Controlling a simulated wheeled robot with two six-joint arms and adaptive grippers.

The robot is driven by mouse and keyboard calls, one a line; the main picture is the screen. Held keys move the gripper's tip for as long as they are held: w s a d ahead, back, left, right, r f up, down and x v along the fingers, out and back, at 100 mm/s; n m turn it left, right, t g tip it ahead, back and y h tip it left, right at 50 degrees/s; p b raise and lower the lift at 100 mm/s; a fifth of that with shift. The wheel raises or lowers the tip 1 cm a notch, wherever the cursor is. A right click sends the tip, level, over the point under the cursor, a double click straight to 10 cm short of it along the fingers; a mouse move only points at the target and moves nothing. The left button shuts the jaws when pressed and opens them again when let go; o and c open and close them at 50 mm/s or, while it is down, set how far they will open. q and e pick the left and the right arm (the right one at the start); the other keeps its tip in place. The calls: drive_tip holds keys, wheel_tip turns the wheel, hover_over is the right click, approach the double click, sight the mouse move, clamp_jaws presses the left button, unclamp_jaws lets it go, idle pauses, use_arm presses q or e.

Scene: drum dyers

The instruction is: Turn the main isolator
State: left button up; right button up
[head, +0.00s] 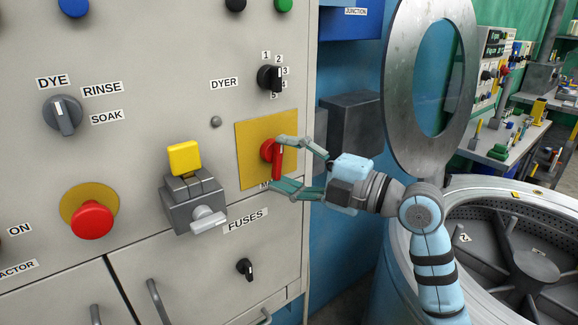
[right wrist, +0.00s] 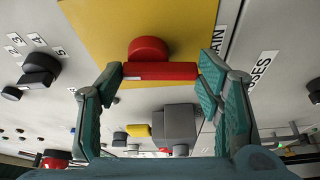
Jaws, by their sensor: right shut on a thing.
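The main isolator is a red rotary handle (head: 277,160) on a yellow square plate (head: 246,150) at the right part of the grey panel in the head view. Its red bar stands about upright there. My right gripper (head: 283,166) is shut on the handle, one finger at the top end and one at the bottom. In the right wrist view the red bar (right wrist: 160,71) lies between the two fingertips of the gripper (right wrist: 160,75). The label below the plate is partly hidden by the fingers in the head view. My left gripper is not in view.
A dyer selector knob (head: 269,78) sits above the plate. A grey fuse switch block with a yellow top (head: 190,192) juts out to the left, near a red mushroom button (head: 92,220). A round metal drum door (head: 398,110) and open drum (head: 500,240) stand right.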

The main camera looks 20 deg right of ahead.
drive_tip(key=m, duration=0.1)
drive_tip(key=m+b, duration=0.1)
drive_tip(key=shift+s+a+f+m+t, duration=0.1)
drive_tip(key=shift+a+f+m+t, duration=0.1)
drive_tip(key=shift+m+t, duration=0.5)
drive_tip(key=shift+m, duration=0.5)
drive_tip(key=shift+a+m+t, duration=0.2)
drive_tip(key=shift+m+t, duration=0.3)
drive_tip(key=shift+m, duration=0.6)
drive_tip(key=shift+s+a+r+m+t, duration=0.1)
drive_tip(key=shift+m+t, duration=0.4)
drive_tip(key=shift+m, duration=0.6)
drive_tip(key=m+t, duration=0.1)
drive_tip(key=m, duration=0.1)
drive_tip(key=m+h+p, duration=0.1)
drive_tip(key=m, duration=0.2)
drive_tip(key=shift+s+a+r+t+p, duration=0.1)
drive_tip(key=shift+a+r+t+p, duration=0.1)
drive_tip(key=shift+t+p, duration=0.15)
drive_tip(key=shift+s+a+r+m+t+h+p, duration=0.1)
drive_tip(key=shift+m+t+h+p, duration=0.7)
drive_tip(key=shift+m, duration=1.05)
drive_tip(key=shift+a+r+m+t+h+p, duration=0.1)
drive_tip(key=shift+m+t+h+p, duration=0.35)
drive_tip(key=shift+m+h+p, duration=1)
drive_tip(key=shift+m+y+b, duration=0.25)
drive_tip(key=shift+m+b, duration=0.2)
drive_tip(key=shift+m, duration=0.15)
